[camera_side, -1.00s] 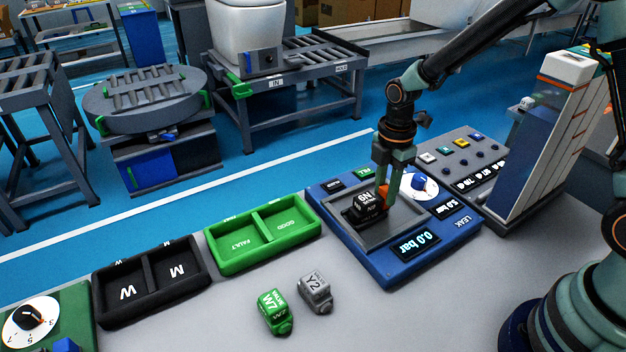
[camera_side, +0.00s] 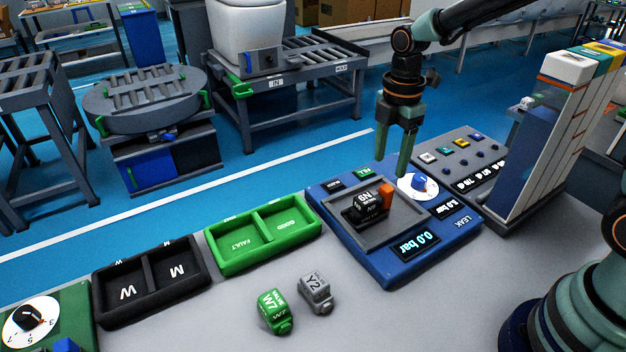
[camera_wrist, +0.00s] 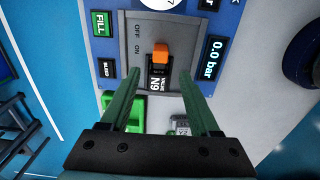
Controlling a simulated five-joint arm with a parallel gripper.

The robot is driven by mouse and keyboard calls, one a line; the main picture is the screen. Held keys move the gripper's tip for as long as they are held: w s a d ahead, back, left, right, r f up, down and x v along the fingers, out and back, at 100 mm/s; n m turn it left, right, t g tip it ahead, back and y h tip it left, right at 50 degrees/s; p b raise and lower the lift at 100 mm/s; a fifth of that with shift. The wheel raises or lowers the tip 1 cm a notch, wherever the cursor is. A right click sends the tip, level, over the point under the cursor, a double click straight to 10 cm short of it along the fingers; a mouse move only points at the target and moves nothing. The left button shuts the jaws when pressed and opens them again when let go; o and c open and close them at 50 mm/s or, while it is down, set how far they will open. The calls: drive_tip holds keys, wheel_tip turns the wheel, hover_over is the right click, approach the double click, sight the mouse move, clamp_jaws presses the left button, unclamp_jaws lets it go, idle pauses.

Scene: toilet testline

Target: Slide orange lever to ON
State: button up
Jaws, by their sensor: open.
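The orange lever (camera_side: 386,195) stands up at the right end of a black valve block (camera_side: 368,207), which sits in the recessed grey bay (camera_side: 345,236) of the blue LEAK panel (camera_side: 375,272). In the wrist view the lever (camera_wrist: 160,53) is beside printed OFF and ON marks (camera_wrist: 137,40), roughly level with ON; its exact setting is unclear. My gripper (camera_side: 392,165) is open and empty, above and behind the bay, apart from the lever. In the wrist view its two fingers spread on either side of the valve block.
A dial (camera_side: 418,185) and a pressure display (camera_side: 414,244) flank the bay. A green tray (camera_side: 263,262), a black tray (camera_side: 150,315) and loose green (camera_side: 275,312) and grey (camera_side: 315,292) valves lie to the left and front. A tall rack (camera_side: 545,140) stands right.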

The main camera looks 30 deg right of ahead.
wheel_tip(320, 180, up, 4)
drive_tip(key=shift+f, duration=0.15)
idle(0.3)
drive_tip(key=s+d+r+m+t, duration=0.2)
drive_tip(key=s+m, duration=0.3)
drive_tip(key=m, duration=0.4)
drive_tip(key=s+d+r+m+t, duration=0.1)
drive_tip(key=s+r+m+t, duration=0.2)
drive_tip(key=m, duration=0.6)
drive_tip(key=shift+s+d+r+t, duration=0.35)
drive_tip(key=shift+s+r, duration=0.7)
drive_tip(key=shift+s, duration=0.45)
